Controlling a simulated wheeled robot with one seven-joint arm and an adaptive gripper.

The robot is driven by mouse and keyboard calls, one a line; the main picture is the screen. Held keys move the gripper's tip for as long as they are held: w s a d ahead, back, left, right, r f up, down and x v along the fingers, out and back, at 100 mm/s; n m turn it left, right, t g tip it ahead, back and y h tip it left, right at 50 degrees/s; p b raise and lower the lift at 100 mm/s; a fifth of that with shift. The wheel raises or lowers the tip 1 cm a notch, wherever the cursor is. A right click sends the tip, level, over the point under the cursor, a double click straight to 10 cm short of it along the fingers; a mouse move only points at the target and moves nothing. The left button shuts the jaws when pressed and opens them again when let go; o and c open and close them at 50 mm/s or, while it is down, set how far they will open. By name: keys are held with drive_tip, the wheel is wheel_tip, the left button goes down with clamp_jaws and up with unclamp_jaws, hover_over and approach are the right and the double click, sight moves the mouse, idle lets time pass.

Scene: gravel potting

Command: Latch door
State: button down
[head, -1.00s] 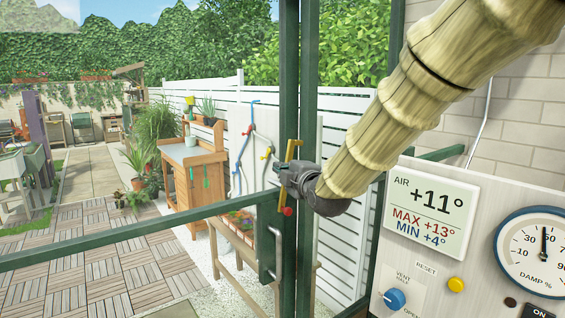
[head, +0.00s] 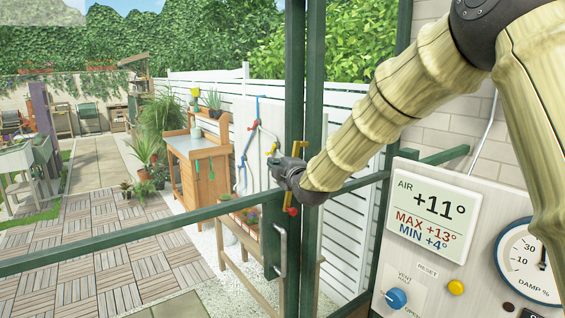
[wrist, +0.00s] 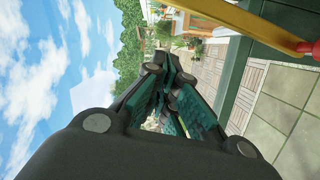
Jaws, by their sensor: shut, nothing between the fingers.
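The green-framed glazed door has a green crossbar (head: 130,236) and an upright stile beside a second green post. A yellow latch bar (head: 300,148) stands nearly upright on the frame, with a red knob (head: 292,211) at its lower end. My gripper (head: 274,164) is shut and empty, in front of the bar's middle and hiding part of it. Whether it touches the bar I cannot tell. In the wrist view my shut fingers (wrist: 172,82) point away from the camera. The yellow bar (wrist: 262,24) runs at upper right, apart from the fingertips, with its red knob (wrist: 306,47).
A silver pull handle (head: 282,252) is on the door below the latch. A control panel (head: 410,262) with a blue knob and yellow button stands close at right. A wooden potting bench (head: 202,165) and open paving (head: 110,240) lie beyond the door.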

drive_tip(key=shift+w+d+f+p, duration=0.2)
drive_tip(key=shift+w+d+p, duration=0.4)
drive_tip(key=shift+w+d, duration=0.15)
drive_tip(key=shift+w+d+f+p, duration=0.2)
drive_tip(key=shift+w+d+p, duration=0.4)
drive_tip(key=shift+w+d, duration=0.1)
